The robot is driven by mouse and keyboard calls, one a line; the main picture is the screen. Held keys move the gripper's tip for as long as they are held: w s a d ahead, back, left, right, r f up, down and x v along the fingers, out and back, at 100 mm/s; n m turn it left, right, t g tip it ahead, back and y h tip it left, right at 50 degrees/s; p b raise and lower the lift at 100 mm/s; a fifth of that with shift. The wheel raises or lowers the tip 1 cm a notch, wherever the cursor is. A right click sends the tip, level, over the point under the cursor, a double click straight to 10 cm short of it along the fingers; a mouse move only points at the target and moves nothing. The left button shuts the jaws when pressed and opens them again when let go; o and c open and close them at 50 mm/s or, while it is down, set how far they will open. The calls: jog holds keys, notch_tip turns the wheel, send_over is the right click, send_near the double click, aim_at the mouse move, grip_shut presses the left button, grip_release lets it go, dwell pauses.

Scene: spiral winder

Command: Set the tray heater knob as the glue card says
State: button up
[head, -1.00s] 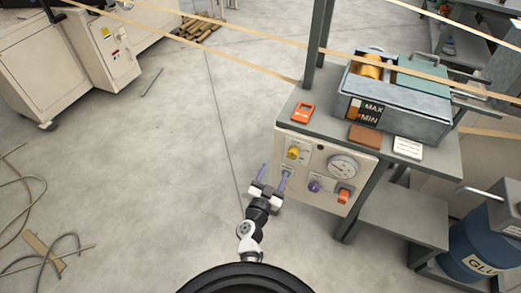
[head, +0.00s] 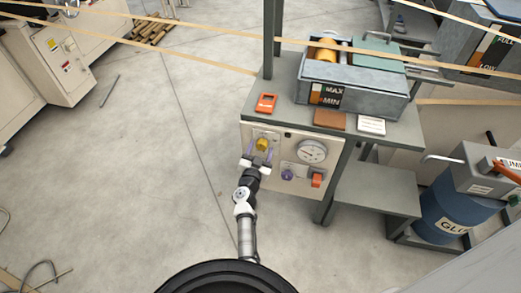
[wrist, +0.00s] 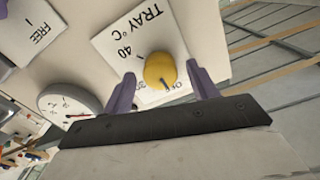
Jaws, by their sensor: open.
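The yellow tray heater knob (head: 263,144) is on the pale panel (head: 256,180) under the glue tray. In the wrist view the yellow knob (wrist: 160,71) has a dark pointer mark and sits on a "TRAY °C" plate (wrist: 132,32) where "40" is readable; other markings are partly hidden. My gripper (head: 259,153) is open at the knob, its purple fingers either side of it in the wrist view (wrist: 162,88). I cannot tell whether they touch it. A white card (head: 371,124) lies on the bench at the right; its text is too small to read.
A round gauge (head: 312,151), a purple knob (head: 287,175) and an orange switch (head: 317,180) share the panel. The glue tray (head: 350,95), an orange device (head: 266,102) and a brown block (head: 330,119) are on the bench. Stretched paper bands (head: 130,37) cross above. Floor at left is mostly clear.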

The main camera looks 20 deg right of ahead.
jog(key=shift+w+d, duration=0.2)
jog(key=shift+w, duration=0.1)
jog(key=shift+c, duration=0.3)
jog(key=c, duration=0.9)
jog(key=shift+c, duration=0.2)
